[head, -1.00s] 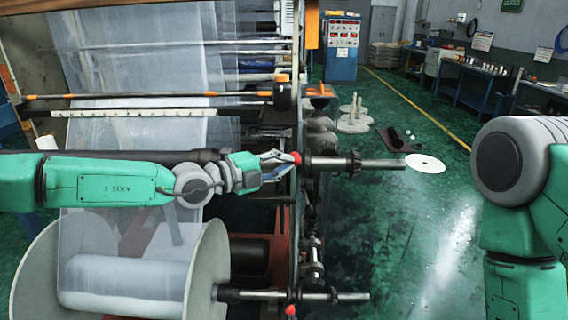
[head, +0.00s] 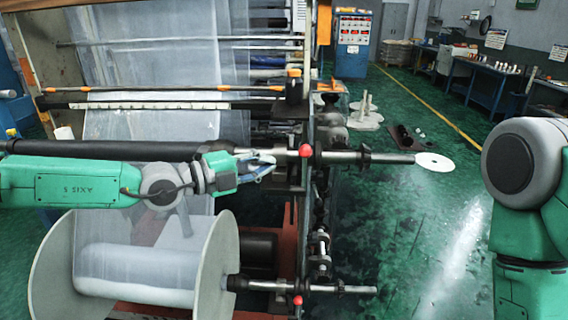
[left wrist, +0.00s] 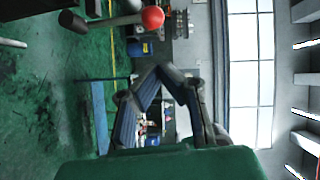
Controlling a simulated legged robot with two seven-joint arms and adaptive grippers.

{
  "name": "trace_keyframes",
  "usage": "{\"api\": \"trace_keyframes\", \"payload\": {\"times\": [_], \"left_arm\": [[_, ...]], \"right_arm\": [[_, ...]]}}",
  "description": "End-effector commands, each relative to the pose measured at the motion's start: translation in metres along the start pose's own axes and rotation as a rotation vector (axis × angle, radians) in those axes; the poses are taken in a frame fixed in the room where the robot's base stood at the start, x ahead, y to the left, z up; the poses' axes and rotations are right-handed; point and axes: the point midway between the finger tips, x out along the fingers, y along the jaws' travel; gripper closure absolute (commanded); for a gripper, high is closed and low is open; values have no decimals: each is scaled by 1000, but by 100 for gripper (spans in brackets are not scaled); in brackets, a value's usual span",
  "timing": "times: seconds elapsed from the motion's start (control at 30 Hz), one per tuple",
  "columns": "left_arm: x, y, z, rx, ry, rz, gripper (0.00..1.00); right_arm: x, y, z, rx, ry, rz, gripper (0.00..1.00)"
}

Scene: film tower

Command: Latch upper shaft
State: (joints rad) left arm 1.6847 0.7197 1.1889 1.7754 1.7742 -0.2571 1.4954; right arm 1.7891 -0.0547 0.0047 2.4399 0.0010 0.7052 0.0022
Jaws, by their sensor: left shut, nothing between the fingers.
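The upper shaft (head: 385,158) is a dark and grey metal bar. It sticks out to the right of the machine's side frame and holds a black collar. A red ball knob (head: 305,150) sits at the frame beside the shaft. It also shows at the top of the left wrist view (left wrist: 152,17), by the blurred shaft end (left wrist: 72,20). My left gripper (head: 270,165) is shut and empty, just left of the knob and apart from it. Its closed fingers show in the left wrist view (left wrist: 158,72). My right gripper is out of view.
A lower shaft (head: 345,289) carries a film roll with large white flanges (head: 215,268), with another red knob (head: 297,300) beside it. My right arm fills the right edge. The green floor (head: 420,230) between is mostly clear. Workbenches stand at back right.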

Motion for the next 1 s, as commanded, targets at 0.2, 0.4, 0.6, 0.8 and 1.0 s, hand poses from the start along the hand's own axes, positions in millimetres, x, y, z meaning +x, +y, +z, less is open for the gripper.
{"api": "trace_keyframes", "payload": {"times": [0.2,0.4,0.6,0.8,1.0], "left_arm": [[-32,-2,-2,2,1,0,100],[-38,-2,-2,2,2,2,100],[-39,-2,-2,1,2,1,100],[-34,21,-18,63,40,49,100],[-27,131,-87,381,245,258,100]], "right_arm": [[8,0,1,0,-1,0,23],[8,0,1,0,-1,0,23],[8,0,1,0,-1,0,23],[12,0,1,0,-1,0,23],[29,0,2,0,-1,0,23]]}}
